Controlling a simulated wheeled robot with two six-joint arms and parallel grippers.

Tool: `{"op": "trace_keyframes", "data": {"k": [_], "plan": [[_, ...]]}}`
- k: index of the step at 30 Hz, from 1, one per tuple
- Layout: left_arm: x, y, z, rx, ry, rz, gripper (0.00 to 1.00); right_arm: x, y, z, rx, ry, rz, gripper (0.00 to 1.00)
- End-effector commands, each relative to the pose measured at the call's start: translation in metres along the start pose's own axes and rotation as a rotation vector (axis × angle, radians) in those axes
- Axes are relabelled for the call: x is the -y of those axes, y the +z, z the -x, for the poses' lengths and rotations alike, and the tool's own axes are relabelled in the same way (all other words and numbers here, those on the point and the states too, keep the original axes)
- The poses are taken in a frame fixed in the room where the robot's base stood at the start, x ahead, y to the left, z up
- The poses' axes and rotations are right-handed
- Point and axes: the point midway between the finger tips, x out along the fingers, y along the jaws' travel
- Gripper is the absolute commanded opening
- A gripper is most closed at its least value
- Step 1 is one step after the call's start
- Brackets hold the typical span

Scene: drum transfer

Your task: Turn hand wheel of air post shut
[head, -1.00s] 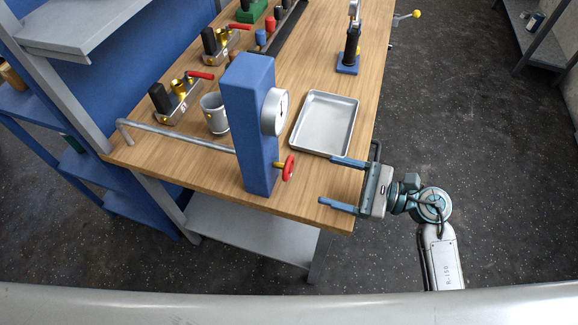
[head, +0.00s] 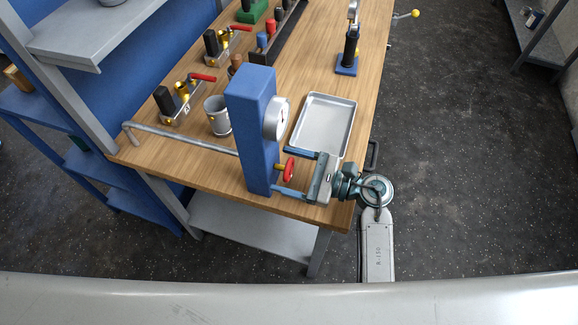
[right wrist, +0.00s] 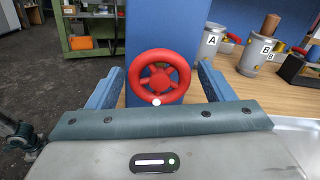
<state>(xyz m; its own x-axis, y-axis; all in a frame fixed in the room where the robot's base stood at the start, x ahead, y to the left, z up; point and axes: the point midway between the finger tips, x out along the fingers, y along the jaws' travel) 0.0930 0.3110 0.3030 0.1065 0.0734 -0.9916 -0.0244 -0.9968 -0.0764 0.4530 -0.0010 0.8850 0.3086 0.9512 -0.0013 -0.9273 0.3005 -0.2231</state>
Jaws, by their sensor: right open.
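The air post (head: 252,130) is a blue upright column at the front of the wooden bench, with a round white gauge (head: 277,118) on its right face. Its red hand wheel (head: 290,170) sits low on that face on a brass stem. My right gripper (head: 281,171) is open, its blue fingers on either side of the wheel. In the right wrist view the red wheel (right wrist: 159,77) lies centred between the two fingers, with gaps on both sides and a white dot at its bottom. Whether the fingers reach past the rim is unclear. My left gripper is not in view.
A metal tray (head: 349,105) lies just behind my right gripper on the bench (head: 225,183). A grey pipe (head: 185,138) runs left from the post. A metal cup (head: 215,122) and valve blocks (head: 181,105) stand left of the post.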

Motion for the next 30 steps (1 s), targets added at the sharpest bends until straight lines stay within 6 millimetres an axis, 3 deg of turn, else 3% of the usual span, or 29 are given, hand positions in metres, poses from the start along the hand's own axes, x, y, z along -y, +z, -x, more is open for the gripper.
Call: {"op": "trace_keyframes", "data": {"k": [7, 14, 23, 30], "plan": [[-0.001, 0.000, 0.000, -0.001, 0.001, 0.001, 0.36, 0.000, 0.000, -0.001, 0.000, 0.000, 0.000, 0.75], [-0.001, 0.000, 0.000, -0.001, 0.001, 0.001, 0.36, 0.000, 0.000, -0.001, 0.000, -0.001, 0.000, 0.32], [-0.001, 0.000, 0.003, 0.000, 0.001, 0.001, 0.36, 0.000, 0.001, 0.000, 0.001, -0.001, -0.033, 0.30], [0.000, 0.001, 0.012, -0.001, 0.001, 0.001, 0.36, 0.000, 0.002, 0.000, 0.001, -0.001, -0.163, 0.30]]}}
